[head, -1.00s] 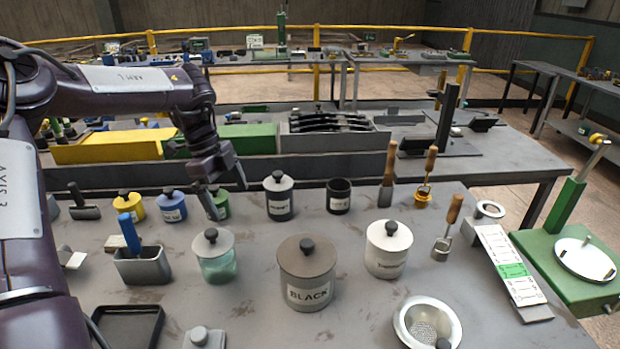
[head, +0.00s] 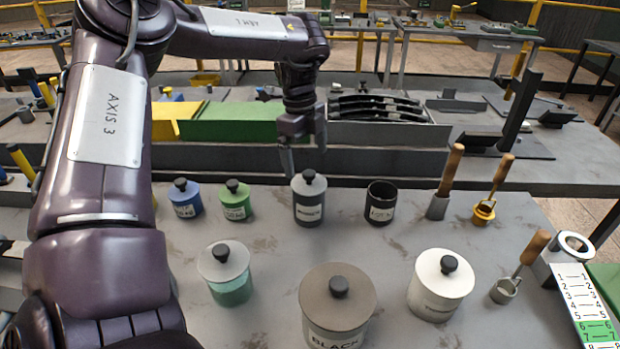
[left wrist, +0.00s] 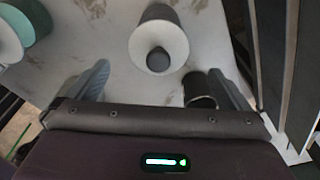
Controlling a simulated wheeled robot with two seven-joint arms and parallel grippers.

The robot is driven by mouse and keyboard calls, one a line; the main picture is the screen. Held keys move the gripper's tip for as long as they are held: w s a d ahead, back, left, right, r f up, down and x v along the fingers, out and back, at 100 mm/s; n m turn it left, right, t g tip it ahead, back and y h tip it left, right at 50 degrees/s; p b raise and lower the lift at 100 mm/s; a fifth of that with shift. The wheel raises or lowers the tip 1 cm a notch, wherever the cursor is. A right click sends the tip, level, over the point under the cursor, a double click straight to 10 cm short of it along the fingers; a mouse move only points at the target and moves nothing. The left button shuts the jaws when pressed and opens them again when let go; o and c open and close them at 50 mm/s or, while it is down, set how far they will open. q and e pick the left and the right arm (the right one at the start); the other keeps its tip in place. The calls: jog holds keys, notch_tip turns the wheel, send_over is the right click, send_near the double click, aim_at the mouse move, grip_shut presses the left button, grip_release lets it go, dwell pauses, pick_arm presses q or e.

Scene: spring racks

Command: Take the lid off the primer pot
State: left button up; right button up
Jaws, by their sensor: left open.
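A dark grey pot (head: 309,207) with a grey lid (head: 309,183) and dark knob stands in the back row of the bench in the head view. I take it for the primer pot; its white label is too small to read surely. Its lid is on. In the left wrist view the lid (left wrist: 172,32) and knob lie just ahead of the fingers. My left gripper (head: 304,160) is open and empty, fingers pointing down above the pot in the head view. It also shows in the left wrist view (left wrist: 159,78), its fingers apart. My right gripper is not in view.
A black open cup (head: 381,203) stands right of the pot, near one finger in the wrist view. Green (head: 235,200) and blue (head: 185,198) lidded pots stand left. A teal jar (head: 229,281), a BLACK pot (head: 336,310) and a white pot (head: 438,290) stand nearer.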

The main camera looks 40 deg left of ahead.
aim_at(309, 172)
pick_arm(q)
jog(key=f, duration=0.1)
jog(key=f+p, duration=0.1)
jog(key=f, duration=0.1)
jog(key=shift+s+d+f, duration=0.2)
jog(key=shift+d, duration=0.2)
jog(key=shift+w+f, duration=0.2)
jog(key=shift+f, duration=0.9)
jog(key=c, duration=0.7)
jog(key=shift+c, duration=1.3)
jog(key=shift+r, duration=0.1)
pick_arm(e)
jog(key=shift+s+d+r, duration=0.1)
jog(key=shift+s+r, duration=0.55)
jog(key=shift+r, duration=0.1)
